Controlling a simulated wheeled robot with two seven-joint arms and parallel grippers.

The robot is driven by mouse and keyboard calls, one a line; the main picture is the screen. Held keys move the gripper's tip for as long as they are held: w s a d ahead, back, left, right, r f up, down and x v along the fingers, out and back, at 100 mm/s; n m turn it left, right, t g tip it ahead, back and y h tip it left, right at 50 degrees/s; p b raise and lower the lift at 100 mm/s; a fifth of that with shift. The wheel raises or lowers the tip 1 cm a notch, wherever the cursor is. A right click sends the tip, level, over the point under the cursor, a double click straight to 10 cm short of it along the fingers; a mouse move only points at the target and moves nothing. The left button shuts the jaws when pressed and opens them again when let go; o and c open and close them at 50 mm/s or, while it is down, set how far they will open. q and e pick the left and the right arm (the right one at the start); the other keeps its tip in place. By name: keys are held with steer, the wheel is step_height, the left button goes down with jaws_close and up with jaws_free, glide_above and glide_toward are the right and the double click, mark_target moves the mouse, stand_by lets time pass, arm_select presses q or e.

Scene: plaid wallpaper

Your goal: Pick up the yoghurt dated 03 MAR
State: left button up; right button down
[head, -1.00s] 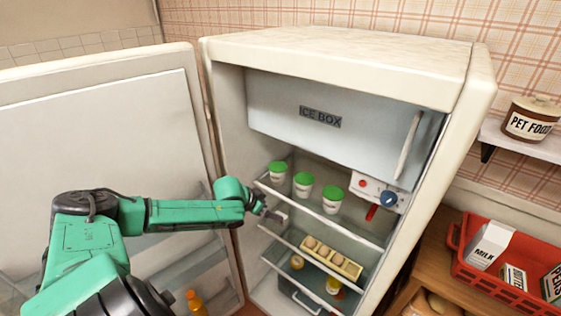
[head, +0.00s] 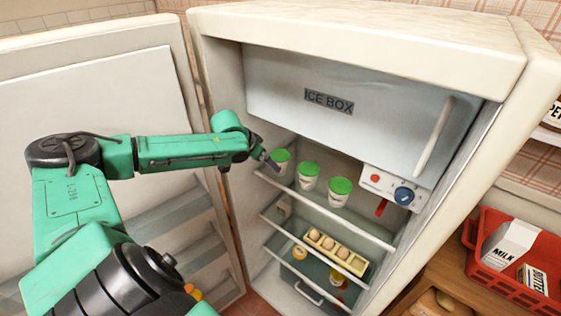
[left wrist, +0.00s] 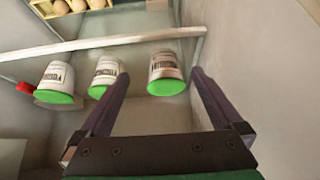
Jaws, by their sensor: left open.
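Three white yoghurt pots with green lids stand in a row on the top glass shelf of the open fridge: a left pot (head: 281,161), a middle pot (head: 308,175) and a right pot (head: 339,191). I cannot read a date on any of them. My left gripper (head: 268,160) is open and empty, just in front of the left pot. The left wrist view is upside down; there the left pot (left wrist: 165,72) shows beyond and between the open fingers, with the middle pot (left wrist: 104,76) and right pot (left wrist: 56,82) to its left. My right gripper is not in view.
The ice box (head: 340,105) hangs above the pots, and a control panel with a blue knob (head: 404,195) is at right. An egg tray (head: 336,252) sits on a lower shelf. The open fridge door (head: 95,110) stands at left. A red crate (head: 500,262) is outside at right.

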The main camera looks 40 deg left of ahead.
mark_target(280, 154)
arm_select(q)
steer(key=w, duration=0.2)
steer(key=w+p, duration=0.1)
steer(key=w, duration=0.3)
steer(key=shift+a+p, duration=0.3)
steer(key=shift+p, duration=0.1)
steer(key=shift+w+f+p, duration=0.55)
steer(key=shift+w+f, duration=0.1)
steer(key=shift+w, duration=0.15)
steer(key=shift+a+f, duration=0.15)
steer(key=shift+f, duration=0.1)
steer(key=shift+s+r, duration=0.1)
steer(key=c, duration=0.9)
jaws_close()
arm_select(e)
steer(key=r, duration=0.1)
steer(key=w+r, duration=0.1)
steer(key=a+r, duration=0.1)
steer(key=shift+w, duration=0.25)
arm_select(q)
steer(key=shift+b, duration=0.3)
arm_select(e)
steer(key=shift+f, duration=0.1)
